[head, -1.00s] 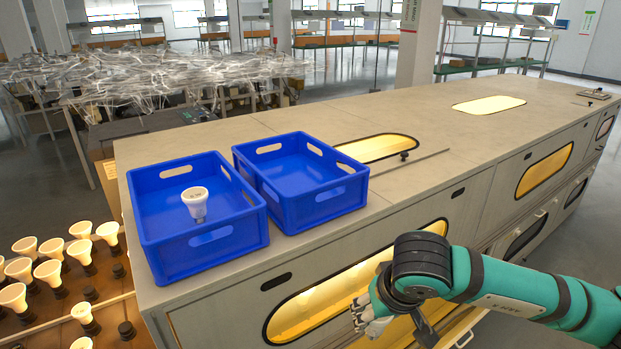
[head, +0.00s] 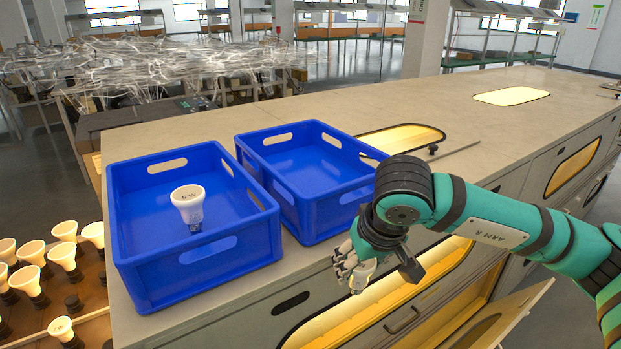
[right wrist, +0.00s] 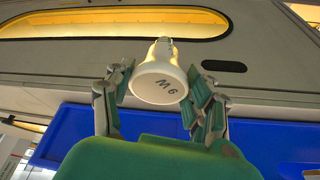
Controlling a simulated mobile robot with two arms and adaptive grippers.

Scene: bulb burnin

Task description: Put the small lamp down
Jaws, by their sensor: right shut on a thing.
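My right gripper (head: 350,272) is shut on a small white lamp (head: 362,274), beside the front face of the bench and just below the right blue crate. In the right wrist view the lamp (right wrist: 160,80) sits between the fingers of the gripper (right wrist: 158,98), its round face marked "6 W" toward the camera and its narrow end pointing away. In the head view the fingers partly hide it. Another white lamp (head: 188,203) stands face up in the left blue crate (head: 205,268). The right blue crate (head: 325,212) looks empty. My left gripper is not in view.
The bench top (head: 420,115) is clear behind and right of the crates, apart from a thin rod with a knob (head: 433,150). An open flap (head: 500,318) juts from the bench front. Several lit lamps (head: 62,258) stand on a rack at lower left.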

